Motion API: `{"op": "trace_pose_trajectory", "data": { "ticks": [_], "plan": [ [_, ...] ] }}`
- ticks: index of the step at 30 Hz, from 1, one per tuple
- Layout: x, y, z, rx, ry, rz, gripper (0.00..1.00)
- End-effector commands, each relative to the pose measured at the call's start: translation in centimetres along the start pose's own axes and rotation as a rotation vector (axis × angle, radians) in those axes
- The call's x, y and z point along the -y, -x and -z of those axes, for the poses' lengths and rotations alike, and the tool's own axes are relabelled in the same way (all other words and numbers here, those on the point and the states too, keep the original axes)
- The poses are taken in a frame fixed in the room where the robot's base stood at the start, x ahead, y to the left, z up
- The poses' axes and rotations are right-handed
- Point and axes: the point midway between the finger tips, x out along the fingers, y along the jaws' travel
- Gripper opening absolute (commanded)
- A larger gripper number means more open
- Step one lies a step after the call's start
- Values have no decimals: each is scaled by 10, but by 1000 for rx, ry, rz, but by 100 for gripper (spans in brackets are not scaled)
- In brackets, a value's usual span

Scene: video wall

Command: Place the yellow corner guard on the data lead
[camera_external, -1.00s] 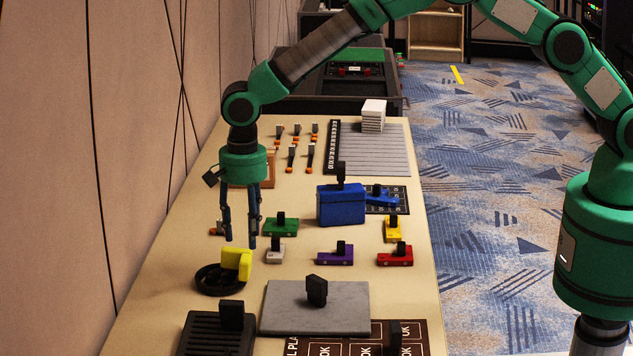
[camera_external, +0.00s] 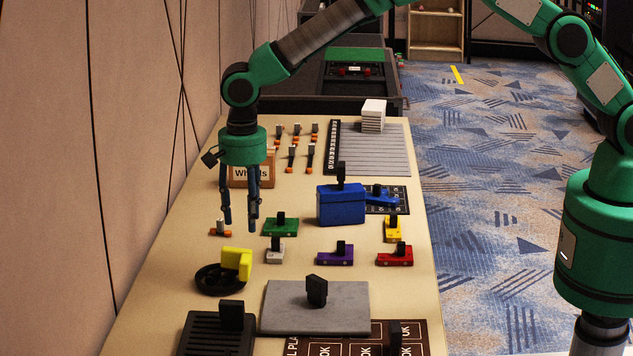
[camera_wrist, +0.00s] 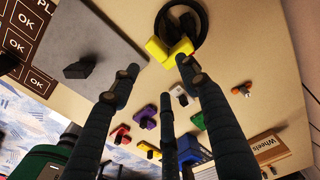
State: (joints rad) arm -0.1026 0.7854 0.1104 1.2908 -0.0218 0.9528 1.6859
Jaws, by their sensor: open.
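The yellow corner guard (camera_external: 237,262) rests on the data lead (camera_external: 208,282), a black coiled ring lying on the table. The guard sits on the right part of the ring, touching it. In the wrist view the guard (camera_wrist: 158,49) overlaps the near edge of the black ring (camera_wrist: 203,12). My gripper (camera_external: 240,226) is open and empty. It hangs in the air above and behind the guard, apart from it, with its fingers pointing down. In the wrist view my spread fingers (camera_wrist: 158,72) have nothing between them.
A grey slab (camera_external: 345,314) with a black block lies to the right, and a black slotted tray (camera_external: 205,338) in front. Green (camera_external: 283,228), white, purple (camera_external: 335,258) and red pieces stand right of my gripper. A box marked "Wheels" (camera_external: 258,178) stands behind it.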

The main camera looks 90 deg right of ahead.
Motion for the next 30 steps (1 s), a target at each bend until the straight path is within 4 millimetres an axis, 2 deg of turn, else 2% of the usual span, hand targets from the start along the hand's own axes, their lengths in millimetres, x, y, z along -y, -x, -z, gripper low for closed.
{"op": "trace_pose_trajectory", "data": {
  "ticks": [8,14,20,30],
  "plan": [
    [-1,3,0,0,4,2,45],
    [-8,29,4,2,43,17,45],
    [-28,82,12,3,137,48,45],
    [-90,185,30,-7,352,115,45]
  ]
}}
